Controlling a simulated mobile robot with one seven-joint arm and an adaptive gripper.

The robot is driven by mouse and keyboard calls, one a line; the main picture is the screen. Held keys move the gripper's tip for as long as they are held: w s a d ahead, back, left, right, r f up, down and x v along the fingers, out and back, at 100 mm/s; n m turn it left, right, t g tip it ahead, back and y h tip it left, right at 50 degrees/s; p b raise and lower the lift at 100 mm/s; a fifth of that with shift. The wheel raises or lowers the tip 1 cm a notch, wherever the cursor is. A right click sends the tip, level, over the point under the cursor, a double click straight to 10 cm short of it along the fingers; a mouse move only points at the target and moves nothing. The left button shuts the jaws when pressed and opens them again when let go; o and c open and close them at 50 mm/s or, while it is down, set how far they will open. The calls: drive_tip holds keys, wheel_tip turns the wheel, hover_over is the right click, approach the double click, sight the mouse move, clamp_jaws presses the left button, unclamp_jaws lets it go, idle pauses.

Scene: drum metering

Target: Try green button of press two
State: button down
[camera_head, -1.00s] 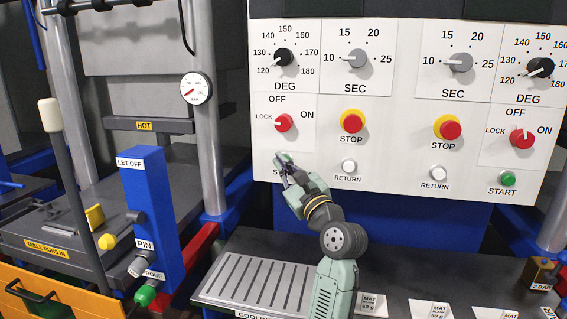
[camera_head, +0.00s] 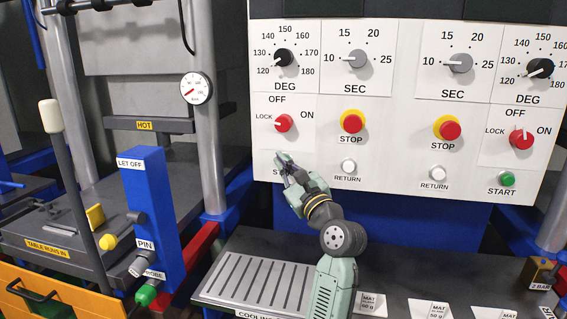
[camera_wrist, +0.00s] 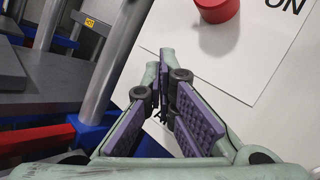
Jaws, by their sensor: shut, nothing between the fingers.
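The control panel (camera_head: 395,120) has a left and a right set of controls. A green START button (camera_head: 508,178) shows at its lower right. At the lower left, my gripper (camera_head: 281,160) covers the spot above a label (camera_head: 277,172) of which only the first letter shows; any button there is hidden. My gripper is shut and empty, its tips at or very near the panel face; I cannot tell whether they touch. In the wrist view its fingers (camera_wrist: 160,75) come together in front of the white panel (camera_wrist: 215,75), below a red knob (camera_wrist: 218,10).
Red STOP buttons (camera_head: 352,121) and white RETURN buttons (camera_head: 349,166) sit right of my gripper. The left red selector (camera_head: 283,123) points toward LOCK. A steel column (camera_head: 205,115) and a blue PIN post (camera_head: 150,215) stand left. A slotted cooling plate (camera_head: 255,280) lies below.

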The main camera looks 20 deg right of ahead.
drive_tip(key=shift+s+a+p, duration=0.35)
drive_tip(key=shift+s+a, duration=0.05)
drive_tip(key=shift+s, duration=0.25)
drive_tip(key=shift+a, duration=0.1)
drive_tip(key=shift+s+a+p, duration=0.35)
drive_tip(key=shift+s+a, duration=0.1)
drive_tip(key=shift+s, duration=0.25)
drive_tip(key=shift+s+a+p, duration=0.3)
drive_tip(key=shift+s+a, duration=0.1)
drive_tip(key=shift+s, duration=0.25)
drive_tip(key=shift+s+a+p, duration=0.35)
drive_tip(key=shift+s+a, duration=0.1)
drive_tip(key=shift+s, duration=0.25)
drive_tip(key=shift+f, duration=0.1)
